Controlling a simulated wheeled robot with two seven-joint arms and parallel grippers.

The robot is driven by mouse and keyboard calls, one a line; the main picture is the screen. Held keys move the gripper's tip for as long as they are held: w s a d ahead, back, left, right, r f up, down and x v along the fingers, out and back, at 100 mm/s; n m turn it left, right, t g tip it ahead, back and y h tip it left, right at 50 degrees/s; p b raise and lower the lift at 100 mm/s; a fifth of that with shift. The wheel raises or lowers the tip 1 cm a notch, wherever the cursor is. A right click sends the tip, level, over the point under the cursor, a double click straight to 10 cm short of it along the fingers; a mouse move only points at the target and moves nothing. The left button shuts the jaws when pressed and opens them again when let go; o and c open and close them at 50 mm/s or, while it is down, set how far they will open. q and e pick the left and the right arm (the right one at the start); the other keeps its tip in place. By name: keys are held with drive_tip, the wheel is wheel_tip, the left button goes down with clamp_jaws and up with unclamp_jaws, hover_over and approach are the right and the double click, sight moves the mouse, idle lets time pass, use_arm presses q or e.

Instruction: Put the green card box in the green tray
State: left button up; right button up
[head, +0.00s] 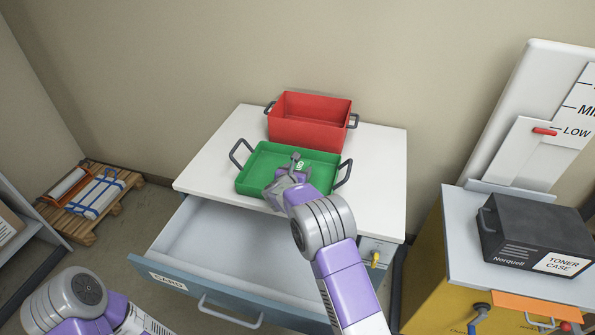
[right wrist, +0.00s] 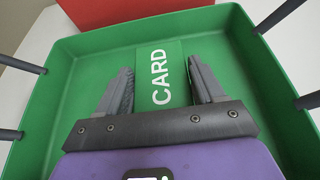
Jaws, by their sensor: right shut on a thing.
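The green card box (right wrist: 160,75), lettered CARD in white, is within the green tray's walls in the right wrist view. In the head view only a small part of it (head: 307,166) shows beside my gripper. The green tray (head: 262,160), with dark handles at both ends, stands on the white cabinet top. Its floor (right wrist: 85,85) is otherwise bare. My right gripper (head: 295,167) reaches down into the tray and is shut on the card box, one finger on each side. I cannot tell whether the box touches the tray floor. My left arm shows at lower left; its gripper is out of view.
A red tray (head: 310,135) stands just behind the green one. Below, a drawer (head: 225,255) is pulled open and looks empty. At right, a dark toner case (head: 535,235) sits on a yellow cabinet (head: 428,280). A loaded wooden pallet (head: 75,225) lies at left.

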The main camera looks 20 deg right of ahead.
drive_tip(key=o, duration=1.2)
drive_tip(key=shift+f, duration=0.1)
drive_tip(key=shift+s+a+r, duration=0.15)
drive_tip(key=shift+r, duration=0.15)
drive_tip(key=p+v, duration=0.1)
drive_tip(key=v, duration=1)
drive_tip(key=shift+s+a, duration=0.1)
drive_tip(key=shift+s, duration=0.15)
